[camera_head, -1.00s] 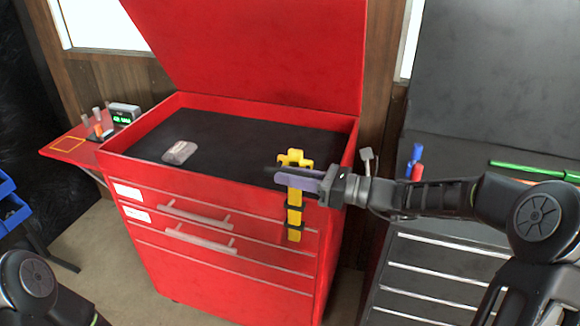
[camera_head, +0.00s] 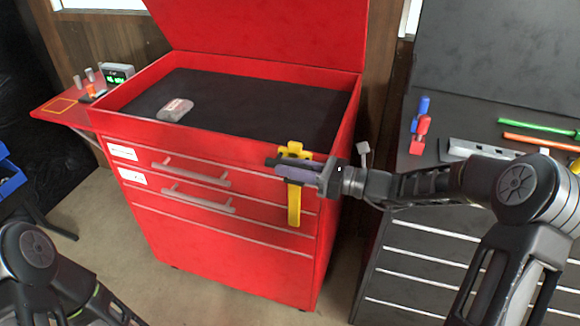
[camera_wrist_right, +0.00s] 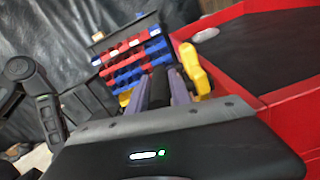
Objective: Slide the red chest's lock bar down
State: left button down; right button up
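The red chest (camera_head: 265,255) stands in the middle of the head view with its lid raised. Its yellow lock bar (camera_head: 294,208) runs upright on the front, near the right corner, with a wider yellow top at about rim height. My right gripper (camera_head: 292,169) reaches in from the right across the bar's upper part. Its fingers appear closed on the bar, covering part of it. In the right wrist view, yellow of the lock bar (camera_wrist_right: 192,68) shows beside the fingers, with something dark between them. My left arm shows at lower left; its gripper is out of view.
A grey item (camera_head: 175,110) lies on the chest's black top. A red side shelf (camera_head: 60,112) with a green-lit device (camera_head: 117,74) is at left. A dark cabinet (camera_head: 425,260) with tools stands close on the right, under my right arm.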

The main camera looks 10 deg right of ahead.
jog(key=shift+o, duration=0.3)
jog(key=b+v, duration=0.1)
jog(key=v, duration=0.6)
jog(key=shift+s+d, duration=0.25)
jog(key=shift+d, duration=0.1)
jog(key=shift+o, duration=0.3)
